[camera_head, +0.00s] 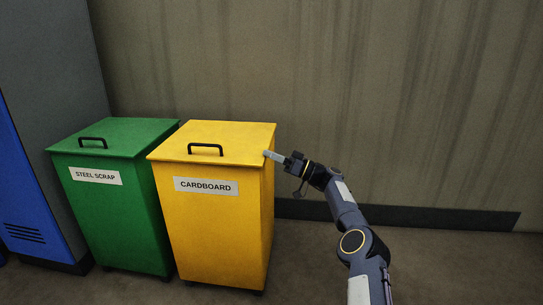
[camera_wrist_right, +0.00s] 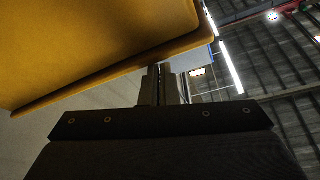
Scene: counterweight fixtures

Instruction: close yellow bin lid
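The yellow bin (camera_head: 224,225), labelled CARDBOARD, stands upright near the middle of the head view. Its yellow lid (camera_head: 240,139) lies flat on top and looks shut, with a black handle (camera_head: 206,149) near the front edge. My right gripper (camera_head: 268,154) is at the lid's right edge, its fingertips touching or very near it. In the right wrist view the gripper's fingers (camera_wrist_right: 163,84) look close together, just by the yellow surface (camera_wrist_right: 90,45). Nothing is seen between them. My left gripper is in neither view.
A green bin (camera_head: 122,215) labelled STEEL SCRAP, its lid flat on top, stands just left of the yellow bin. A blue and grey cabinet (camera_head: 50,100) is at the far left. A wall (camera_head: 350,80) is behind. Floor right of the yellow bin is clear apart from my arm.

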